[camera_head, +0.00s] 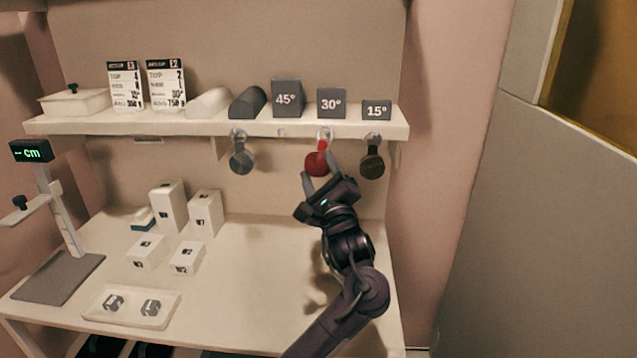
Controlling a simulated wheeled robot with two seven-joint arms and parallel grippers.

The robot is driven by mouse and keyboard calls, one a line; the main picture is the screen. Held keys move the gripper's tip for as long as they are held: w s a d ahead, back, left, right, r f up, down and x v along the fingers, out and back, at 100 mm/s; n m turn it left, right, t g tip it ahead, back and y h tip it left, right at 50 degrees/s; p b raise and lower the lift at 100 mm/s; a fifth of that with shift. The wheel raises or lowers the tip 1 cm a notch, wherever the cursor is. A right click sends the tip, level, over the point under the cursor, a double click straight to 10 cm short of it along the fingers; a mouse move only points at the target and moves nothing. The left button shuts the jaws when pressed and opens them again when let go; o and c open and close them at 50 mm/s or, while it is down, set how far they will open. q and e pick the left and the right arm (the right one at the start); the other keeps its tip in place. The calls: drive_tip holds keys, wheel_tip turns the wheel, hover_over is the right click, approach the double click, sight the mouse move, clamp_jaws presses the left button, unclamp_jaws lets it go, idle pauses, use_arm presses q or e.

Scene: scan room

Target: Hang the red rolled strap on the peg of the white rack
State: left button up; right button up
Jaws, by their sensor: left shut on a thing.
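The red rolled strap (315,163) is at the front edge of the white rack's shelf (206,127), its loop pointing up. My left gripper (320,183) is shut on the strap's lower part from below. The loop's top is right at the middle peg (325,134); I cannot tell whether it is around the peg or only in front of it. A grey rolled strap (242,160) hangs to the left and a dark brown one (372,164) to the right. My right gripper is not in view.
Wedge blocks marked 45° (287,98), 30° (331,103) and 15° (376,110) stand on the shelf above. White boxes (168,207), a small tray (131,308) and a measuring stand (62,215) occupy the table's left. The table's middle (250,280) is clear.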

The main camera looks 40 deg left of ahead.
use_arm(q)
drive_tip(key=shift+w+a, duration=0.15)
drive_tip(key=shift+w, duration=0.1)
drive_tip(key=shift+w+a+f+p, duration=0.25)
drive_tip(key=shift+w+p, duration=0.1)
drive_tip(key=shift+p, duration=0.15)
drive_tip(key=shift+w+f+p, duration=0.1)
drive_tip(key=shift+p, duration=0.25)
drive_tip(key=shift+f, duration=0.15)
drive_tip(key=o, duration=1.1)
drive_tip(key=shift+c, duration=0.2)
drive_tip(key=shift+f, duration=0.1)
drive_tip(key=v, duration=0.7)
drive_tip(key=shift+s+d+b, duration=0.2)
drive_tip(key=shift+d+b, duration=0.05)
drive_tip(key=shift+b, duration=0.05)
